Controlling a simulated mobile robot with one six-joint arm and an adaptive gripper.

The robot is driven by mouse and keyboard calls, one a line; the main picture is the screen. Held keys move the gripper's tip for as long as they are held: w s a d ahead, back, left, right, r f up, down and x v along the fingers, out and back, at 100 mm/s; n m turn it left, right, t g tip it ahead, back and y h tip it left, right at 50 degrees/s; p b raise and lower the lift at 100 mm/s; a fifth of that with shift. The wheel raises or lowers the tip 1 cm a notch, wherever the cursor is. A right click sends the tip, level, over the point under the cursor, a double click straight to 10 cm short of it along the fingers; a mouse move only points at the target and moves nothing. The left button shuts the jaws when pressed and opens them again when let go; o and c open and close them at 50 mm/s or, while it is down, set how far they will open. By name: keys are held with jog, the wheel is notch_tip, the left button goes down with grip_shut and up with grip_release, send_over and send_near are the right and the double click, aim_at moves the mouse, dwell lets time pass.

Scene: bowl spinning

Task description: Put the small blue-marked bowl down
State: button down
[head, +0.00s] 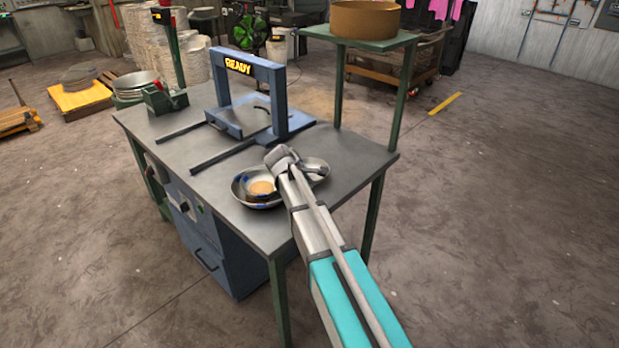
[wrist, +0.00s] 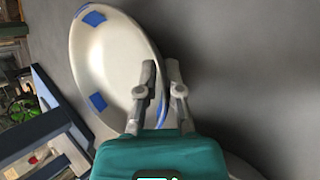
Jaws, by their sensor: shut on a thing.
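A pale bowl with blue marks fills the left of the wrist view (wrist: 110,60). My gripper (wrist: 161,68) has its two fingers on either side of this bowl's right rim, shut on it. In the head view, a blue-marked bowl (head: 246,194) with a tan patch in its middle is at the table's near right part, just left of my gripper (head: 284,160). Another shiny bowl-like edge (head: 318,168) shows right of my gripper, partly hidden by my arm. I cannot tell whether the held bowl touches the table.
The grey table (head: 345,163) has bare top to the right. A blue frame with a "READY" sign (head: 238,66) and two dark rails stands behind the bowls. A green stand (head: 375,42) with a brown round tub rises at the back right. A green vise (head: 163,98) sits far left.

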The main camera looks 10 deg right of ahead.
jog(key=shift+r, duration=0.1)
notch_tip(320, 180, up, 3)
jog(key=p, duration=0.3)
jog(key=shift+f, duration=0.2)
jog(key=s+r+p, duration=1)
jog(key=s, duration=0.4)
jog(key=shift+d, duration=0.4)
jog(key=shift+r, duration=0.1)
jog(key=shift+a, duration=0.1)
dwell(0.3)
